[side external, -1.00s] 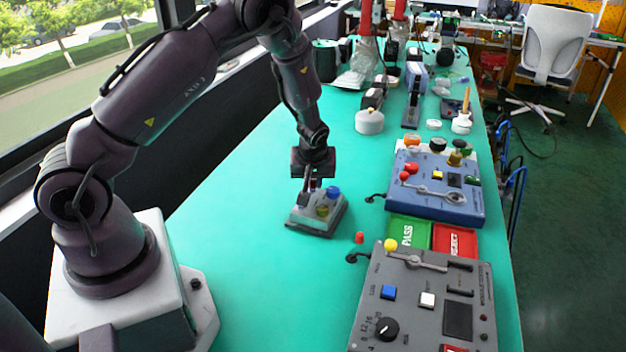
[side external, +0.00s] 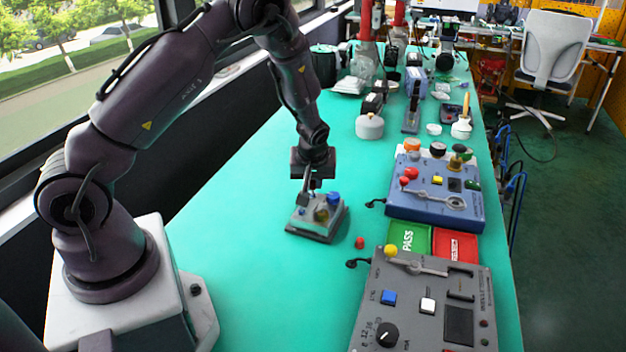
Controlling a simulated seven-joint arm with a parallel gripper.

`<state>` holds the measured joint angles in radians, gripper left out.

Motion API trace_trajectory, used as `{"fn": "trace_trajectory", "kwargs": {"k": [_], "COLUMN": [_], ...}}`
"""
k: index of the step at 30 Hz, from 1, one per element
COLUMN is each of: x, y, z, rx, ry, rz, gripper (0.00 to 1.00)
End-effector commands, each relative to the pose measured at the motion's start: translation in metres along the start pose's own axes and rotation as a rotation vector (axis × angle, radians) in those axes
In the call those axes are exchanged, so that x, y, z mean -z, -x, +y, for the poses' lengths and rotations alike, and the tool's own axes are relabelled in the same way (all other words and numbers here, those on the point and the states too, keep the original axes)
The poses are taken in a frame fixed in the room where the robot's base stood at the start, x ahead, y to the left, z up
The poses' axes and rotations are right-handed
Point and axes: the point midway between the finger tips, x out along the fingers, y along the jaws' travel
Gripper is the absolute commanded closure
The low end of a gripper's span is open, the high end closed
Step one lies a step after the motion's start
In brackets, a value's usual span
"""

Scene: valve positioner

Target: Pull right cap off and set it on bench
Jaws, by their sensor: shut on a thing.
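The valve positioner (side external: 312,226) is a grey block with sloped sides on the green bench, left of the middle. A blue cap (side external: 334,198) sits on its right back part, with a yellowish round part (side external: 321,213) in front of it. My gripper (side external: 305,201) points down at the block's left back part, left of the blue cap. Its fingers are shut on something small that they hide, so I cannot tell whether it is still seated. A red cap (side external: 360,243) lies on the bench to the right of the block.
A grey tester box (side external: 470,270) stands front right, with a blue control box (side external: 450,208) behind it. Green PASS (side external: 397,244) and red reject (side external: 468,254) trays lie between them. The bench (side external: 240,250) is clear left and front of the positioner.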

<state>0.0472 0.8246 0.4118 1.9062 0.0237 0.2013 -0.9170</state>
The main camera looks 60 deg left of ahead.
Motion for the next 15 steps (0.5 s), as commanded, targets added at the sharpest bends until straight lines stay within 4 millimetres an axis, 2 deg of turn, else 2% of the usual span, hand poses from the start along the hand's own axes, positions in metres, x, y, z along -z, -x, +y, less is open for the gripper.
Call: {"fn": "trace_trajectory", "kwargs": {"k": [5,15], "x": [0.001,0.008], "y": [0.001,0.019], "z": [0.000,0.001], "rx": [-0.001,-0.002], "ry": [0.000,0.000], "rz": [0.001,0.002], "gripper": [1.00,1.00]}}
